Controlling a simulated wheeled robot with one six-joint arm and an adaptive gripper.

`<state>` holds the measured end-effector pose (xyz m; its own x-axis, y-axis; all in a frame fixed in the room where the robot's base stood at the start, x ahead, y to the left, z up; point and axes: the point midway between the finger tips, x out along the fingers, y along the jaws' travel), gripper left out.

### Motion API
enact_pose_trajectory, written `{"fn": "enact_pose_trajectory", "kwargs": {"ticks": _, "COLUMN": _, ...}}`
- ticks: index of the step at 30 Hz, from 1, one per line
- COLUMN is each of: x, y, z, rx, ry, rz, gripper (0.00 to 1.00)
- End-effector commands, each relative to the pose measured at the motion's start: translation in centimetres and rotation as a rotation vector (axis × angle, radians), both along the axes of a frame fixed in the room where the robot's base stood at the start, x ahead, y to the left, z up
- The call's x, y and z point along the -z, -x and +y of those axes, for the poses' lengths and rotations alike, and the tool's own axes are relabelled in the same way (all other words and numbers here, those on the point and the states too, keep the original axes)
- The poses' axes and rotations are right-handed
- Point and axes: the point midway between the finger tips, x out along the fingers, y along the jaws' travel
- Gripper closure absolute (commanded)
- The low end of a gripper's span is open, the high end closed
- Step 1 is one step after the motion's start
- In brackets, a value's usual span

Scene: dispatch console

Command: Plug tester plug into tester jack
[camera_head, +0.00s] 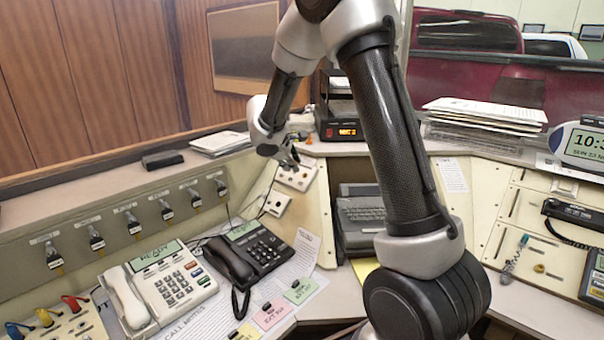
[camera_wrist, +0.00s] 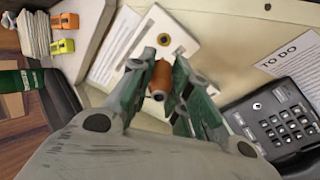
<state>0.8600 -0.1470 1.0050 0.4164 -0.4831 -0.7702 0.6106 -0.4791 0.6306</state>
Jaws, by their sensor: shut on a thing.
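My gripper (camera_wrist: 162,72) is shut on an orange-brown cylinder, the tester plug (camera_wrist: 159,77), held between the green-grey fingers. In the head view my gripper (camera_head: 289,161) is at the sloped console corner, and the plug is too small to tell there. A white plate (camera_wrist: 194,32) with a round brass-rimmed jack, which looks like the tester jack (camera_wrist: 178,41), lies just beyond the fingertips. The plate also shows in the head view (camera_head: 300,180), partly behind my gripper. Whether the plug touches the jack or sits in it, I cannot tell.
A second white plate (camera_head: 276,205) sits lower on the panel. A black phone (camera_head: 251,254) and a white phone (camera_head: 160,285) stand on the desk. A row of cable plugs lines the left panel.

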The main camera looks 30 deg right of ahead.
Motion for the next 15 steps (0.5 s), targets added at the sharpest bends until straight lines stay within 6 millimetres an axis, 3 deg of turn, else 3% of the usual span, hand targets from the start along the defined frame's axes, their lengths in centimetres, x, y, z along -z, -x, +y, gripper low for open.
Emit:
{"fn": "enact_pose_trajectory", "kwargs": {"ticks": 5, "x": 0.4, "y": -0.1, "z": 1.0, "rx": -0.017, "ry": 0.001, "rz": 0.006, "gripper": 1.0}}
{"fn": "enact_pose_trajectory", "kwargs": {"ticks": 15, "x": 7.1, "y": 0.0, "z": 10.1, "rx": -0.18, "ry": 0.037, "rz": 0.145, "gripper": 1.0}}
